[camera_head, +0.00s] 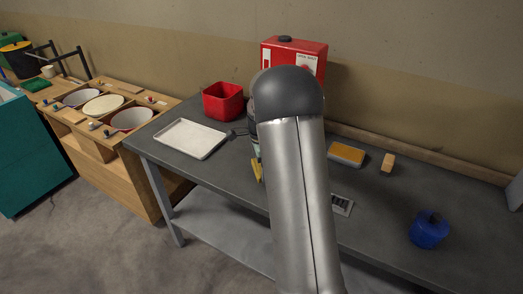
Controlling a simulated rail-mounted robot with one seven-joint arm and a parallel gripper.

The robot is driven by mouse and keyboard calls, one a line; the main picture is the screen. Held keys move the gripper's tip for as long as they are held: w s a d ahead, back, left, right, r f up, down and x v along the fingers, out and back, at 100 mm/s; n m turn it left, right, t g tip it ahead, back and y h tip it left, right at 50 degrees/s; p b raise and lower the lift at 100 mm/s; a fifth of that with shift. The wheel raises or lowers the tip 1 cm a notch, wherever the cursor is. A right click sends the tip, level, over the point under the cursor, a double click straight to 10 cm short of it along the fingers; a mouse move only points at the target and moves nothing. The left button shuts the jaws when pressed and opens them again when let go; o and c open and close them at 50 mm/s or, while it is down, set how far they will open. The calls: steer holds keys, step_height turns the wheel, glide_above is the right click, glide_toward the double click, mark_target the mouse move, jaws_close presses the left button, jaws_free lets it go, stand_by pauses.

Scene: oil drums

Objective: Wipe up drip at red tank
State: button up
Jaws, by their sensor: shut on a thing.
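The red tank (316,59) stands at the back of the grey workbench (384,215) against the wall. It has a dark cap on top and a white label, and my arm covers its lower part. No drip shows; the bench in front of the tank is mostly hidden behind my arm. My gripper (256,157) is mostly hidden behind my arm, left of its forearm and low over the bench. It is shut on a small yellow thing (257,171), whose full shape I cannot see. I cannot tell whether that thing touches the bench.
A red open bin (223,101) and a pale tray (190,139) are on the bench's left. A yellow-topped pad (346,154), a tan block (388,162) and a blue container (428,231) are on the right. A wooden stand (150,184) holds several round pans.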

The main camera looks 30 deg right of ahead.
steer(key=shift+r+p, duration=1.3)
steer(key=shift+r, duration=1)
